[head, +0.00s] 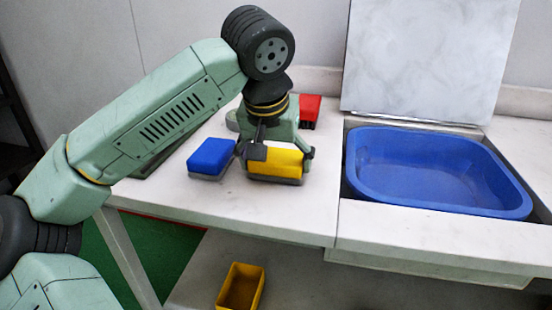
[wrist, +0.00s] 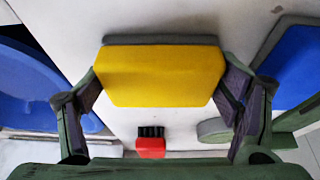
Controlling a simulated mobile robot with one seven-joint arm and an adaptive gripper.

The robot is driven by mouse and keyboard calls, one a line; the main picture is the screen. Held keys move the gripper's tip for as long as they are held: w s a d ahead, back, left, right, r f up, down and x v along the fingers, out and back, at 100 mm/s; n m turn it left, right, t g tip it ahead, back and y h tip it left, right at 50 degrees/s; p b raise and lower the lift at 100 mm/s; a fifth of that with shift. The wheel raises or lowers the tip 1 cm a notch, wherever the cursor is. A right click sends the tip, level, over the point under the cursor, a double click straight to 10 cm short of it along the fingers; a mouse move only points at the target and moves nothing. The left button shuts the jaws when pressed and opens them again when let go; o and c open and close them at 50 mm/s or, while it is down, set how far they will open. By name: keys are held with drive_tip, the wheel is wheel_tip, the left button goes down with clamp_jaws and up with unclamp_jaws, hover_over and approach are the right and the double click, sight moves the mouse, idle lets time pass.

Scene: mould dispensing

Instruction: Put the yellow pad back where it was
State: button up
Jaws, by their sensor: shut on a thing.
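The yellow pad (head: 274,162) has a grey underside and is at the counter, between the blue pad and the blue basin. My gripper (head: 280,153) is shut on it, with one finger at each end. In the wrist view the yellow pad (wrist: 160,75) fills the space between the fingertips of my gripper (wrist: 163,88). It looks level. I cannot tell whether its underside touches the counter or is slightly above it.
A blue pad (head: 211,157) lies close on the left. A red brush (head: 309,110) stands behind. A blue basin (head: 435,170) sits in the counter at right, below a raised panel (head: 430,55). A yellow bin (head: 240,288) is below. Bare counter (head: 290,215) lies in front.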

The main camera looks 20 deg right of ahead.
drive_tip(key=shift+f, duration=0.15)
drive_tip(key=o, duration=1.4)
drive_tip(key=shift+r, duration=0.3)
drive_tip(key=v, duration=1.1)
drive_tip(key=shift+r+p, duration=0.4)
drive_tip(key=shift+s+a, duration=0.1)
